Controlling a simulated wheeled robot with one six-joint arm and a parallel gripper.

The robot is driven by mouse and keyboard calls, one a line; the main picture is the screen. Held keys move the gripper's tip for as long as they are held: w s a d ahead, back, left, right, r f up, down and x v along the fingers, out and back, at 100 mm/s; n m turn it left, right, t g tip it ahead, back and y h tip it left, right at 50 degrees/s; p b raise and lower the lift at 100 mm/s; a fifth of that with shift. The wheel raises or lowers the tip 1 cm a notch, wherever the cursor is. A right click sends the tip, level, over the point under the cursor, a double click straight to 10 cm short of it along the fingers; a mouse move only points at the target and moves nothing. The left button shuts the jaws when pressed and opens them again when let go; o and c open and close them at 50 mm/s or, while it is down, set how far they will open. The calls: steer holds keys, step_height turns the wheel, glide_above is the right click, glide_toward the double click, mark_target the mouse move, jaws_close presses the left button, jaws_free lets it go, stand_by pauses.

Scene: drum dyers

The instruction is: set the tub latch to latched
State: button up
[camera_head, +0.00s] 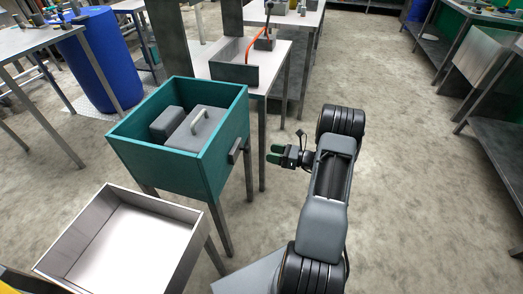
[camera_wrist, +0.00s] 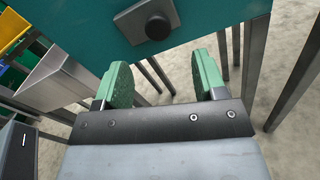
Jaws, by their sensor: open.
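The teal tub (camera_head: 178,171) stands on grey legs left of my arm, with grey lidded shapes inside it. The latch (camera_head: 238,150) is a dark grey piece on the tub's right-hand outer wall. In the wrist view the latch is a grey plate with a round black knob (camera_wrist: 157,27) on the teal wall. I cannot tell its setting. My gripper (camera_head: 276,154) is open and empty, right of the latch and apart from it. In the wrist view its green fingers (camera_wrist: 165,84) stand below the knob, with a clear gap between them.
A white-bottomed tray (camera_head: 133,247) stands in front of the tub. A blue barrel (camera_head: 99,62) is behind left. A table (camera_head: 272,69) with a grey bin (camera_head: 234,73) stands behind the tub. The floor (camera_head: 420,190) to the right is clear.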

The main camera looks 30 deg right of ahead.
steer(key=shift+v, duration=1.6)
steer(key=shift+f, duration=0.1)
